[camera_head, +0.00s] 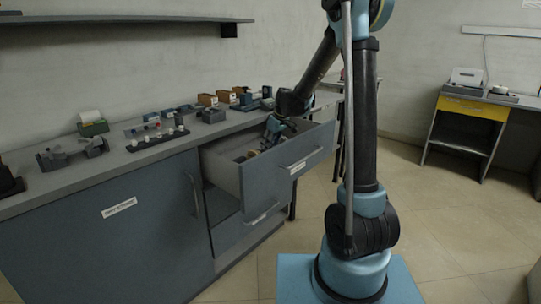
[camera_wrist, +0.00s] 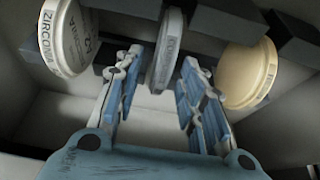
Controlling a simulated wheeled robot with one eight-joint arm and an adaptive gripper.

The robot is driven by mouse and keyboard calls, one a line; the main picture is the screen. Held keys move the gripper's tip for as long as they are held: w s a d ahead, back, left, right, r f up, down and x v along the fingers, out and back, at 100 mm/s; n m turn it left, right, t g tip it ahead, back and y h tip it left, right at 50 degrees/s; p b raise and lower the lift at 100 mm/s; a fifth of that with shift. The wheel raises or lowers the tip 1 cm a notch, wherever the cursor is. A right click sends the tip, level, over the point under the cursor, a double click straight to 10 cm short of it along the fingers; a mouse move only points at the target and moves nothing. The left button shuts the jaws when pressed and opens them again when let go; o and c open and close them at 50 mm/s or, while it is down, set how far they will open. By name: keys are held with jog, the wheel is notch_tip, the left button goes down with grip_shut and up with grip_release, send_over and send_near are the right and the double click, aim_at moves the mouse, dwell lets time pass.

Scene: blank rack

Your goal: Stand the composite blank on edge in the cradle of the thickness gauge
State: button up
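My gripper (camera_wrist: 160,62) is open inside the pulled-out drawer (camera_head: 228,180); in the head view, the gripper (camera_head: 274,130) is small and partly hidden. In the wrist view, a grey disc blank (camera_wrist: 166,50) stands on edge between the two fingers, with a gap visible at the left finger. Its rim label is too blurred to read, so I cannot tell whether it is the composite one. A white blank marked zirconia (camera_wrist: 66,40) stands to the left and a cream-yellow blank (camera_wrist: 248,74) to the right. A grey device with angled arms (camera_head: 72,153) on the bench may be the thickness gauge.
Dark rack blocks (camera_wrist: 228,22) stand around the blanks, and the drawer walls are close. A shelf (camera_head: 120,19) overhangs the bench.

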grip_shut()
